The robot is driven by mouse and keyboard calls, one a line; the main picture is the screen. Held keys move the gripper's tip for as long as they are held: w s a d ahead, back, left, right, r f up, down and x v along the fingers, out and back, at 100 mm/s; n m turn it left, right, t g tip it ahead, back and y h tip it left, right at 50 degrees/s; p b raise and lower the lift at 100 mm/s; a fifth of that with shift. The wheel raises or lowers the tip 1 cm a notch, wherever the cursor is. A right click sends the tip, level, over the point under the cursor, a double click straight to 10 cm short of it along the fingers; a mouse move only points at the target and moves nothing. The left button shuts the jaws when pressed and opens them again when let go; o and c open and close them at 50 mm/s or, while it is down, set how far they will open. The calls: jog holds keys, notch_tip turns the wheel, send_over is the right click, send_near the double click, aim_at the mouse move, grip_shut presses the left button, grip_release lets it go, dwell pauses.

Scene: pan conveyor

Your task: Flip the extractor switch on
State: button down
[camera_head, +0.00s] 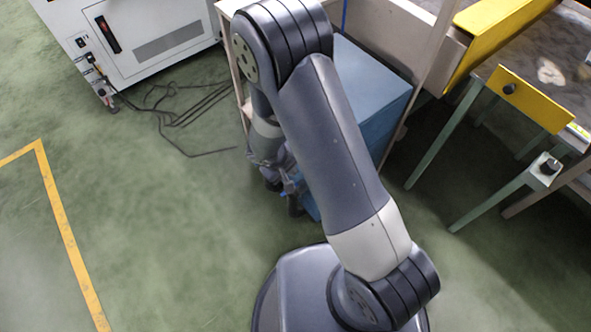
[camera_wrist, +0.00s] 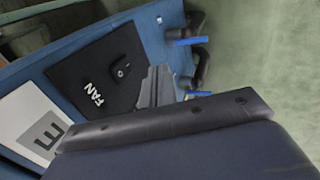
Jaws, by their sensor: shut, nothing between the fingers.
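A black plate marked FAN (camera_wrist: 85,68) is on a blue panel (camera_wrist: 147,30) in the wrist view. A small dark switch (camera_wrist: 122,70) sits on the plate; its on or off position is too small to tell. My gripper (camera_wrist: 157,72) is shut and empty, its grey fingers just beside the switch. I cannot tell whether they touch it. In the head view my arm hides the switch, and a blue cabinet (camera_head: 365,100) stands behind the arm.
A white plate with a dark letter (camera_wrist: 30,125) is beside the FAN plate. Dark parts with blue strips (camera_wrist: 190,41) stand at the panel's edge. A white machine (camera_head: 150,45) with loose cables (camera_head: 185,115) is at the upper left. Green floor is open at left.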

jog(key=a+p+v, duration=0.1)
jog(key=v, duration=0.7)
jog(key=shift+s, duration=0.4)
jog(key=shift+f, duration=0.2)
